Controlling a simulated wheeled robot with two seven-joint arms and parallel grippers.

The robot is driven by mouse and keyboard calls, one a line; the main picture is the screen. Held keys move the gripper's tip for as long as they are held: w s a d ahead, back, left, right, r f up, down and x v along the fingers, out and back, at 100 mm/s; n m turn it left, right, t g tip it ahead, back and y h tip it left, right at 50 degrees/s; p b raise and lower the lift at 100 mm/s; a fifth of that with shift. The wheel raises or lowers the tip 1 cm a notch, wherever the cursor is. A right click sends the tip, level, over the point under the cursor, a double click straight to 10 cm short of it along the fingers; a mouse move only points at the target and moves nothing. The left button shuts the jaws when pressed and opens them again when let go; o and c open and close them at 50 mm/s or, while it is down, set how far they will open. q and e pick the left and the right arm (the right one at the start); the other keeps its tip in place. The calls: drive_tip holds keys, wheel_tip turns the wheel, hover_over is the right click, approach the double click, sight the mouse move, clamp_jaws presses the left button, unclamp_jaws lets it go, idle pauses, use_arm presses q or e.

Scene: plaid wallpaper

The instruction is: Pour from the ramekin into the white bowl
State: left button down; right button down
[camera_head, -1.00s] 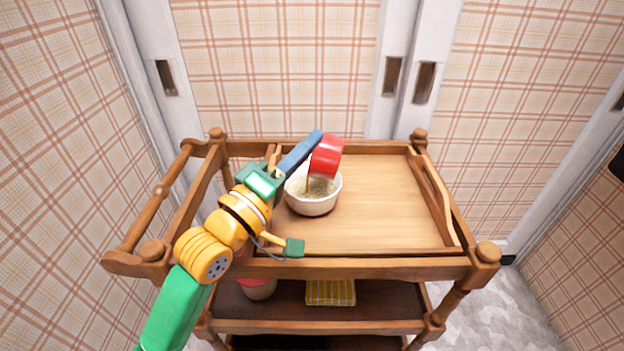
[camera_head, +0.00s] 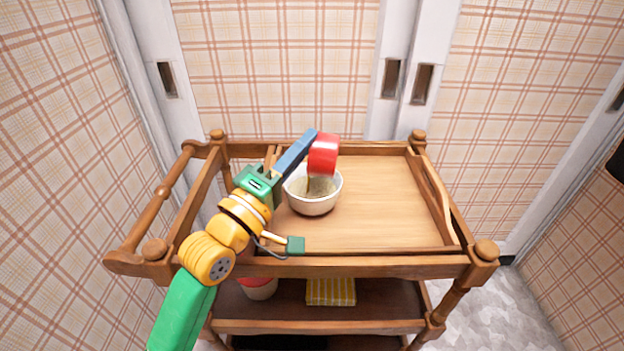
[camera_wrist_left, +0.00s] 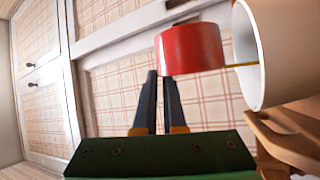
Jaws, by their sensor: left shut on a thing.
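The red ramekin (camera_head: 323,155) is tipped over above the white bowl (camera_head: 314,203), with its mouth turned down toward the bowl. A thin brownish-yellow stream runs from it into the bowl, where some of the contents show. My left gripper (camera_head: 313,142) is shut on the ramekin's side and holds it up. In the left wrist view the ramekin (camera_wrist_left: 190,50) sits at the fingertips, and the white bowl (camera_wrist_left: 250,55) is to its right with the thin stream between them. The bowl stands upright on the cart's top tray. My right gripper is not in view.
The wooden cart's top tray (camera_head: 385,210) is clear to the right of the bowl, with raised rails around it. On the lower shelf are a yellow striped cloth (camera_head: 331,291) and a red and white container (camera_head: 258,288). Plaid walls stand close behind and left.

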use_arm(q)
drive_tip(key=shift+a+n, duration=0.25)
drive_tip(key=shift+n, duration=0.15)
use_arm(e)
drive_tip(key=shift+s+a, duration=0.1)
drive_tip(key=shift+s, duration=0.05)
use_arm(q)
drive_tip(key=shift+w+a+n+t, duration=0.1)
drive_tip(key=shift+n+t, duration=0.2)
drive_tip(key=shift+t, duration=0.1)
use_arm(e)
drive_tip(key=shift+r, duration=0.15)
use_arm(q)
drive_tip(key=shift+a+f+n+y, duration=0.1)
drive_tip(key=shift+a+n+y, duration=0.2)
drive_tip(key=shift+n, duration=0.4)
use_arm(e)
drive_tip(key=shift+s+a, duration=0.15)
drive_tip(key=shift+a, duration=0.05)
use_arm(q)
drive_tip(key=shift+a+t, duration=0.1)
drive_tip(key=shift+t, duration=0.3)
drive_tip(key=shift+a+f+n, duration=0.1)
drive_tip(key=shift+a+n, duration=0.1)
drive_tip(key=shift+n, duration=0.4)
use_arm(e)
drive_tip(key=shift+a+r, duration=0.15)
